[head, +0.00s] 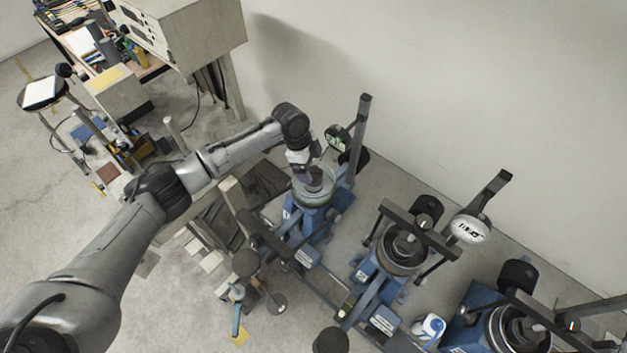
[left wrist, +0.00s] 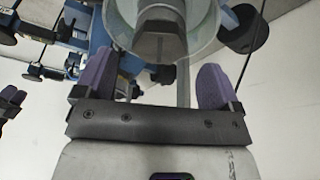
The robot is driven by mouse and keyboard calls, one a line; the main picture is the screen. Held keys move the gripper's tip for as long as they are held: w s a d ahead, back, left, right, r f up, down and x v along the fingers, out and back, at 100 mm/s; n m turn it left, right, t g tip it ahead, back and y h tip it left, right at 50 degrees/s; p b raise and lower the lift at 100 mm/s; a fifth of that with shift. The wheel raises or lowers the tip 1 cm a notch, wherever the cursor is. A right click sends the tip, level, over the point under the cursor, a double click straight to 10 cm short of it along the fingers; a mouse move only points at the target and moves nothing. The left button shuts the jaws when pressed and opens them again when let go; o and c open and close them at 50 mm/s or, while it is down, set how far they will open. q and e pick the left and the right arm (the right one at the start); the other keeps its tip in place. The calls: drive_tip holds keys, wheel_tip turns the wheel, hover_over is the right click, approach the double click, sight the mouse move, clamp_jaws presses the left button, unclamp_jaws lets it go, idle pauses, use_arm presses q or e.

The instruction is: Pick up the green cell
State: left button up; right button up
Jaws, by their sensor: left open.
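A pale green, clear-walled round cell (head: 316,190) sits on the nearest-to-left blue lever frame (head: 292,218). In the left wrist view the cell (left wrist: 120,22) is at the top, beyond the fingertips, with a dark block inside its rim. My left gripper (head: 304,175) reaches down at the cell from the upper left and partly hides it. The left wrist view shows its two purple fingers (left wrist: 155,78) spread apart with nothing between them. I cannot tell whether a finger touches the cell. My right gripper is not in view.
A dark upright lever post (head: 358,140) with a round gauge (head: 337,138) stands close right of the left gripper. Two more blue lever frames (head: 378,283) stand to the right. A grey cabinet (head: 190,35) and cluttered bench are at upper left. The wall is behind.

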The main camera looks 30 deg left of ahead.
sight(313, 173)
use_arm(q)
drive_tip(key=p+x, duration=0.1)
drive_tip(key=x, duration=0.3)
drive_tip(key=shift+s+a+f+p, duration=0.1)
drive_tip(key=shift+a+p, duration=0.05)
drive_tip(key=shift+p, duration=0.15)
drive_tip(key=shift+f, duration=0.45)
drive_tip(key=shift+c, duration=0.4)
drive_tip(key=c, duration=1.5)
drive_tip(key=shift+r, duration=0.15)
drive_tip(key=shift+c, duration=0.3)
drive_tip(key=shift+r, duration=0.1)
